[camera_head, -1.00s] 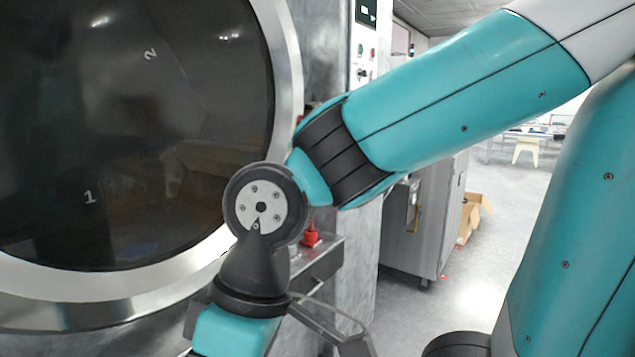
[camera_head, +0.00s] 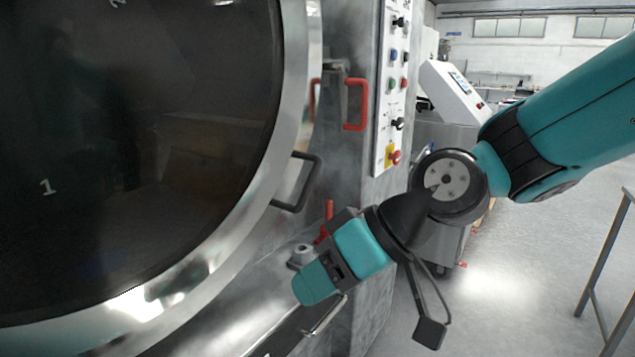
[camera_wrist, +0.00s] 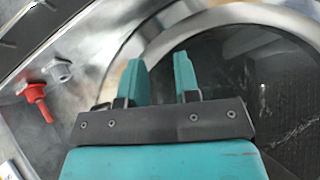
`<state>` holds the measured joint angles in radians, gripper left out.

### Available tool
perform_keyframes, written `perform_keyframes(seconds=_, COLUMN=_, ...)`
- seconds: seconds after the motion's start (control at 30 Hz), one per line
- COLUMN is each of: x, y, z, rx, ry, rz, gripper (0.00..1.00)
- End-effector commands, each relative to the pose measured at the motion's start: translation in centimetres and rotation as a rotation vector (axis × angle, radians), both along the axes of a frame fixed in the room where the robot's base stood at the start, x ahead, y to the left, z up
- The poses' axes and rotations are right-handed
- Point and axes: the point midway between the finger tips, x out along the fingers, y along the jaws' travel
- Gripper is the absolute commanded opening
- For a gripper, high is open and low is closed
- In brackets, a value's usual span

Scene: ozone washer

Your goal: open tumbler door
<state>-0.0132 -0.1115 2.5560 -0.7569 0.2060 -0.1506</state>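The tumbler door (camera_head: 130,150) is a large round dark glass with a broad shiny metal rim (camera_head: 292,100), filling the left of the head view. It looks shut against the machine. A black bar handle (camera_head: 296,183) stands on its right rim. My gripper (camera_head: 313,287) is below that handle and apart from it, pointing down-left towards the lower rim. In the wrist view, my gripper (camera_wrist: 160,75) has its two teal fingers apart with nothing between them. The dark glass (camera_wrist: 235,90) and rim show behind them; I cannot make out the black handle there.
A red handle (camera_head: 357,106) sits on the machine's front right of the rim. A red lever (camera_head: 326,222) and a grey fitting (camera_head: 302,256) are close beside my gripper. A control panel (camera_head: 391,90) with buttons is at right. The floor (camera_head: 510,280) to the right is mostly clear.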

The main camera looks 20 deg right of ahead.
Motion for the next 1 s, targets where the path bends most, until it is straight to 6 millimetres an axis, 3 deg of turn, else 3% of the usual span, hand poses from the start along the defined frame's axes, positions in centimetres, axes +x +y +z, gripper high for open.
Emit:
perform_keyframes(seconds=0.03, x=2.7, y=-0.8, z=-1.2, rx=0.095, ry=-0.058, rz=-0.085, gripper=0.29)
perform_keyframes(seconds=0.13, x=7.8, y=-3.2, z=-0.6, rx=0.278, ry=-0.21, rz=-0.268, gripper=0.29)
perform_keyframes(seconds=0.2, x=10.6, y=-5.8, z=0.0, rx=0.377, ry=-0.308, rz=-0.404, gripper=0.29)
perform_keyframes(seconds=0.3, x=13.4, y=-9.8, z=0.6, rx=0.475, ry=-0.418, rz=-0.581, gripper=0.29)
perform_keyframes(seconds=0.47, x=15.2, y=-13.8, z=1.2, rx=0.544, ry=-0.512, rz=-0.747, gripper=0.29)
perform_keyframes(seconds=0.57, x=15.7, y=-14.4, z=1.6, rx=0.555, ry=-0.527, rz=-0.774, gripper=0.29)
perform_keyframes(seconds=1.0, x=18.8, y=-12.9, z=2.3, rx=0.553, ry=-0.521, rz=-0.769, gripper=0.29)
